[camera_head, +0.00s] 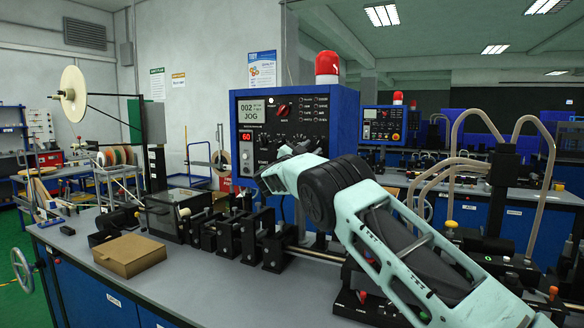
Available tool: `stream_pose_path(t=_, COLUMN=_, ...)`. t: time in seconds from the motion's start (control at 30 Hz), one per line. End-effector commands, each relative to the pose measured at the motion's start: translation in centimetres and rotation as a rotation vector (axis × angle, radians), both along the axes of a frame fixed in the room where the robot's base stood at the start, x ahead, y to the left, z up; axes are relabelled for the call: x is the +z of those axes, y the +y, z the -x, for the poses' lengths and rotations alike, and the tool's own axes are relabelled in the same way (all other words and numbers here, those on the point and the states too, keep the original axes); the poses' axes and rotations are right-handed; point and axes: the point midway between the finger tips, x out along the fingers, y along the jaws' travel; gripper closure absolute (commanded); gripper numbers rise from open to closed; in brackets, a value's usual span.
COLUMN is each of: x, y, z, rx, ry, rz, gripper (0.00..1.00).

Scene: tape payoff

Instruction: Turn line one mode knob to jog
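A blue control box (238,160) with a dark front panel stands behind the bench equipment, left of centre. Its screen (251,112) reads "002 JOG". A red knob (284,109) sits on the panel just right of the screen; its exact pointing is too small to read. Several smaller dark knobs sit lower on the panel, partly behind my arm. My pale green arm reaches in from the lower right, and its end, with my gripper (284,153), is in front of the panel's lower part, below the red knob. The fingers cannot be made out.
A red beacon (327,67) tops the box, and a red "60" readout (246,137) is below the screen. Black fixtures (250,238) line the bench (190,285) in front. A cardboard box (128,255) lies at left. A second blue panel (382,124) stands farther back.

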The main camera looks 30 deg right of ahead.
Motion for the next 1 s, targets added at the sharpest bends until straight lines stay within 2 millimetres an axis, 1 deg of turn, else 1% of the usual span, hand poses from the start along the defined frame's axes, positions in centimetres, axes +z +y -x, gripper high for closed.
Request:
stream_pose_path(t=0.03, x=-0.8, y=1.1, z=0.4, rx=0.004, ry=0.001, rz=-0.002, gripper=0.68)
stream_pose_path(t=0.3, x=-2.9, y=6.5, z=3.1, rx=0.003, ry=-0.001, rz=-0.001, gripper=0.68)
stream_pose_path(t=0.53, x=-4.3, y=10.5, z=5.0, rx=0.002, ry=0.000, rz=0.000, gripper=0.68)
stream_pose_path(t=0.6, x=-4.6, y=11.3, z=5.5, rx=0.002, ry=-0.001, rz=0.001, gripper=0.68)
stream_pose_path(t=0.73, x=-4.8, y=12.2, z=6.0, rx=0.000, ry=-0.003, rz=0.001, gripper=0.68)
stream_pose_path(t=1.0, x=-4.9, y=12.7, z=6.2, rx=0.000, ry=-0.002, rz=0.002, gripper=0.68)
